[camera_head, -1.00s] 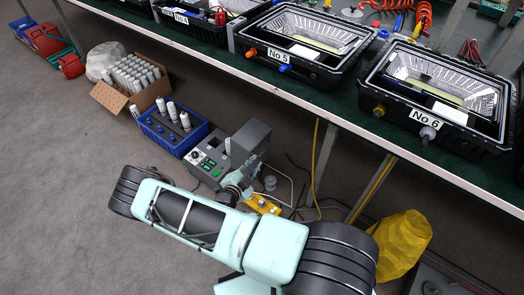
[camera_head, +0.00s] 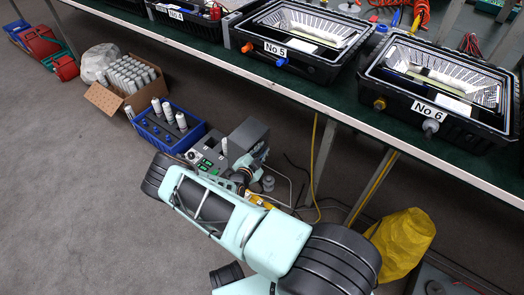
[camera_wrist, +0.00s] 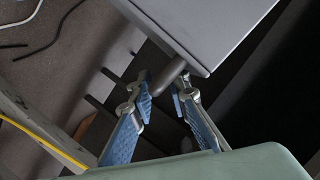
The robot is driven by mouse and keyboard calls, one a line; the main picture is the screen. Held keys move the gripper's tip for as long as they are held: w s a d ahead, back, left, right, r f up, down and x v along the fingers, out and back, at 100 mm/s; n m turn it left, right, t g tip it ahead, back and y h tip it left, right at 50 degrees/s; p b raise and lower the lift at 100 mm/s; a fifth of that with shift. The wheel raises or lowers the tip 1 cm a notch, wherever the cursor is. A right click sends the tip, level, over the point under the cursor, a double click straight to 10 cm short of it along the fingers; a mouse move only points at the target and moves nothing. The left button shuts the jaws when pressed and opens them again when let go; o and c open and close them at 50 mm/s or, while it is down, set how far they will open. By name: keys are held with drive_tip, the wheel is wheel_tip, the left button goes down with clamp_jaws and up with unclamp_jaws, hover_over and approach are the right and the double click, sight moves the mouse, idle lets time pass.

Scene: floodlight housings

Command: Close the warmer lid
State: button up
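The warmer (camera_head: 207,158) is a grey box with green-lit controls on the floor, beside the bench. Its grey lid (camera_head: 247,136) stands raised at its right side. In the wrist view the lid (camera_wrist: 225,30) is a large grey panel with a dark rounded handle (camera_wrist: 167,77) at its lower edge. My gripper (camera_wrist: 166,92) has blue fingers spread apart, with the handle between or just beyond their tips. I cannot tell whether either finger touches it. In the head view my gripper (camera_head: 256,160) is by the lid's right side, partly hidden by my arm.
A blue crate of bottles (camera_head: 168,127) stands close left of the warmer, with a cardboard box (camera_head: 110,98) behind. The bench (camera_head: 330,118) with floodlight housings overhangs at the right. Cables and a yellow bag (camera_head: 402,243) lie below it.

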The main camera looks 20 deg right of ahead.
clamp_jaws()
drive_tip(key=shift+r, duration=0.1)
idle(0.3)
